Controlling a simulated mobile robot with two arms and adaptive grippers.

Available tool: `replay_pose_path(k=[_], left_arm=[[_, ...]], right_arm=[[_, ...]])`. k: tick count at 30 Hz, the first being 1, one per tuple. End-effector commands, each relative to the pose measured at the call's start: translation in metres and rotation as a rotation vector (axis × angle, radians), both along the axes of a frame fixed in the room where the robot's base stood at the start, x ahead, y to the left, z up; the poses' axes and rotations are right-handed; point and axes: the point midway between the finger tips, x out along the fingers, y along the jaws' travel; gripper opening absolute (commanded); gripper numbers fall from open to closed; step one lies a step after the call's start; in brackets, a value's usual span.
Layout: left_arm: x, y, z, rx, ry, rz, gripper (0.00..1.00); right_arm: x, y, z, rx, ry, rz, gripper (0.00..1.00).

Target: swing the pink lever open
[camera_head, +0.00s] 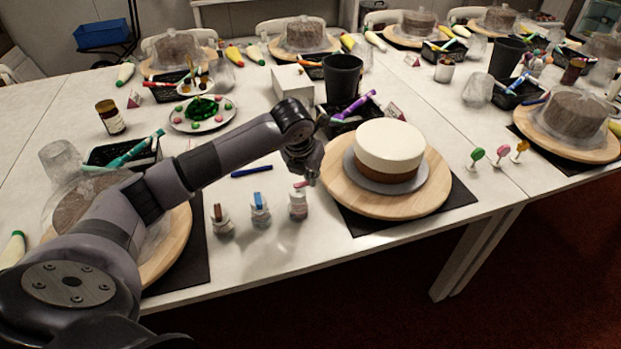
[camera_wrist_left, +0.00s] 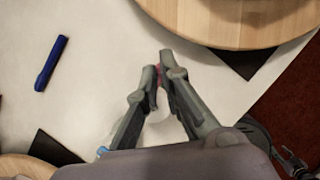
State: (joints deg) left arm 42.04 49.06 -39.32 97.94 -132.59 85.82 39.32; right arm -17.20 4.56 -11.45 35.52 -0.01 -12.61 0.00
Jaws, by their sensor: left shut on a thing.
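The pink lever (camera_head: 301,184) is on top of a small white bottle (camera_head: 298,206), the rightmost of three small bottles near the table's front edge. My left gripper (camera_head: 312,178) reaches in from the left, its fingers pointing down at the lever. In the left wrist view the fingers (camera_wrist_left: 160,68) are closed together, with a bit of the pink lever (camera_wrist_left: 178,73) showing at their tips. Most of the bottle is hidden there by the fingers. My right gripper is in neither view.
A bottle with a blue top (camera_head: 260,208) and one with a red-brown top (camera_head: 221,219) stand to the left. A wooden turntable (camera_head: 435,190) carrying a cake (camera_head: 389,150) is close on the right. A blue pen (camera_head: 251,171) lies behind the bottles on bare table.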

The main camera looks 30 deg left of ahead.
Motion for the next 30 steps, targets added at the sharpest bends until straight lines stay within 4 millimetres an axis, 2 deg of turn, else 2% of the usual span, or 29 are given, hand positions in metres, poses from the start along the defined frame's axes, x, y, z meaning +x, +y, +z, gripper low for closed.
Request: replay_pose_path(k=[9,22,23,30], left_arm=[[0.0021,0.0021,-0.0003,0.0,0.0,0.077,0.0],[0.0022,0.0023,0.0,0.0,0.0,0.082,0.0],[0.0022,0.0023,0.0,0.0,0.0,0.082,0.08],[0.0022,0.0024,-0.0001,0.0,0.001,0.081,0.24]], right_arm=[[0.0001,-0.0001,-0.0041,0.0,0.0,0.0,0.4],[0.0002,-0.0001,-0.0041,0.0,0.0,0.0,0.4],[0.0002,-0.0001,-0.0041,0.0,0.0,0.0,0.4],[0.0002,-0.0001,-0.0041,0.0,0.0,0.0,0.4]])
